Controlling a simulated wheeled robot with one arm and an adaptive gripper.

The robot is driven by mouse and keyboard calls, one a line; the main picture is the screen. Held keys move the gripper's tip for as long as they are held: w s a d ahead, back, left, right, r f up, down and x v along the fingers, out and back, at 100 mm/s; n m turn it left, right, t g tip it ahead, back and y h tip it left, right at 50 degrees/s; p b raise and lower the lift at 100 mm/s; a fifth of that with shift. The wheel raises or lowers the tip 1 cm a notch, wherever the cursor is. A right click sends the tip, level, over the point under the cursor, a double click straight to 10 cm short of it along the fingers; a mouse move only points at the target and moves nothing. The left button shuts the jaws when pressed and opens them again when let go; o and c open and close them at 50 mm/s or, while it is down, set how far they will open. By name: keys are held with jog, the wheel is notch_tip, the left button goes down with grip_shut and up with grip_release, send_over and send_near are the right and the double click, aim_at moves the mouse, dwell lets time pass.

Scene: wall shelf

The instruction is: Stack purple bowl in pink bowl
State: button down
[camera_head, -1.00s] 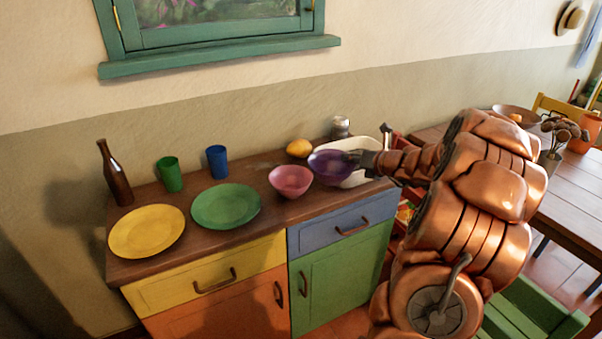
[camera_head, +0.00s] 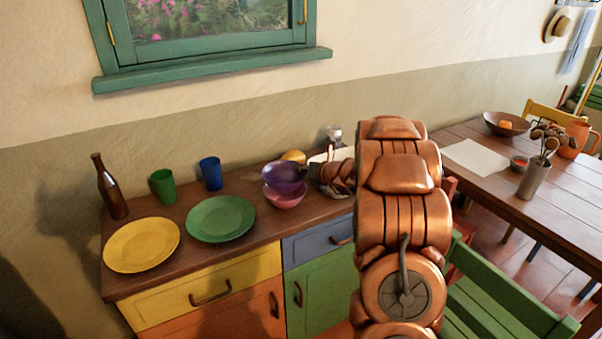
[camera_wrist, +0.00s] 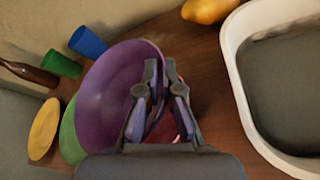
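The purple bowl (camera_head: 284,176) is held above the pink bowl (camera_head: 285,200) in the head view, overlapping it and tilted. The pink bowl stands on the counter, its upper part partly hidden behind the purple one. My gripper (camera_wrist: 155,90) is shut on the right rim of the purple bowl (camera_wrist: 105,95) in the wrist view. Only a sliver of the pink bowl (camera_wrist: 183,124) shows there behind the fingers. Whether the two bowls touch I cannot tell.
A white basin (camera_wrist: 240,80) and a yellow lemon (camera_head: 293,156) are close by. A green plate (camera_head: 221,218), yellow plate (camera_head: 141,245), green cup (camera_head: 163,187), blue cup (camera_head: 210,173) and brown bottle (camera_head: 109,188) stand to the left on the wooden counter.

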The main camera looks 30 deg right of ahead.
jog(key=shift+f, duration=0.85)
jog(key=shift+f+b, duration=0.3)
jog(key=shift+f, duration=0.1)
jog(key=shift+f, duration=0.2)
jog(key=c, duration=1.8)
grip_release()
jog(key=o, duration=0.5)
jog(key=shift+r, duration=0.2)
